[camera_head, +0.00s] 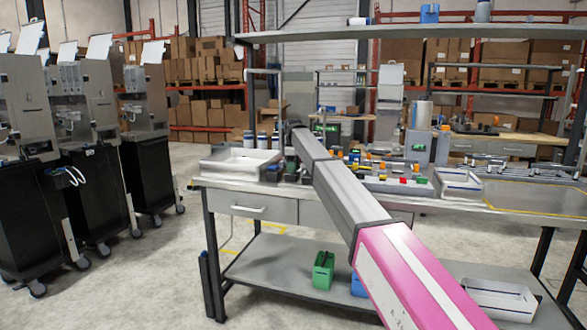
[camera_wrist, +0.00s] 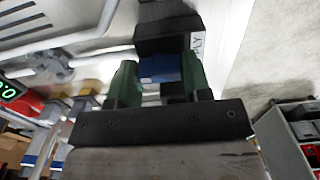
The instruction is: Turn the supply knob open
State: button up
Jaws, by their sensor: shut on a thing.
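In the wrist view, my gripper (camera_wrist: 160,72) has its two green fingers on either side of a blue knob (camera_wrist: 158,68) and is shut on it. The knob sits against a black block (camera_wrist: 165,25). Beside it is a white label (camera_wrist: 198,42) on which the letters "PLY" can be read. The picture is tilted, and I cannot tell how far the knob is turned. In the head view, my arm reaches over the workbench (camera_head: 225,187), and the gripper and knob are hidden behind it.
A white tray (camera_head: 237,163) stands at the bench's left end, and another tray (camera_head: 458,183) is right of my arm. Several small coloured parts line the bench. Pipes (camera_wrist: 95,42) and a green-lit display (camera_wrist: 8,90) are near my gripper. Dark machines (camera_head: 75,170) stand at left.

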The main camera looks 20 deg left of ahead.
jog(key=o, duration=0.9)
jog(key=shift+r, duration=0.15)
notch_tip(320, 180, up, 11)
jog(key=shift+f, duration=0.2)
